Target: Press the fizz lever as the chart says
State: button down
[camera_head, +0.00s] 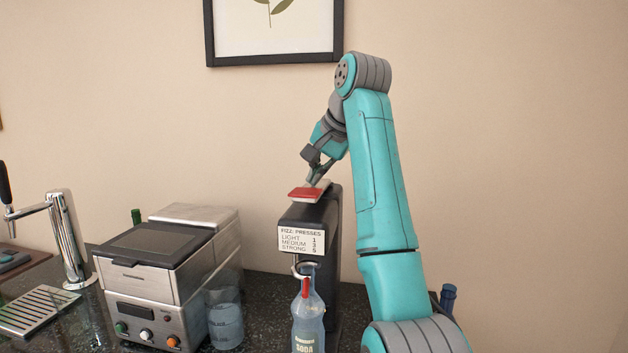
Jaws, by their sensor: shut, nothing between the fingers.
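The fizz machine (328,240) is a tall dark body on the counter. Its red lever (303,195) lies across its top. A white chart (305,240) on its front reads "FIZZ: PRESSES", light 1, medium 3, strong 5; the small digits are a little hard to read. A blue bottle (309,322) labelled soda stands upright below the chart, at the machine's front. My gripper (313,182) is shut and empty, pointing down at the lever's top. I cannot tell whether its fingertips touch the lever.
A silver and black appliance (158,280) with knobs stands left of the machine, with a glass (225,320) beside it. A chrome tap (66,240) and drip tray (38,309) are at far left. A dark blue bottle (448,298) stands at right, partly hidden by my arm.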

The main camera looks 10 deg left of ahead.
aim_at(318, 184)
jog(key=shift+w+r, duration=0.15)
jog(key=shift+r, duration=0.55)
jog(key=shift+w+r, duration=0.15)
jog(key=shift+r, duration=0.5)
jog(key=r, duration=0.2)
jog(key=w+r, duration=0.1)
jog(key=r, duration=0.1)
jog(key=shift+w+r, duration=0.1)
jog(key=shift+r, duration=0.3)
dwell(1.5)
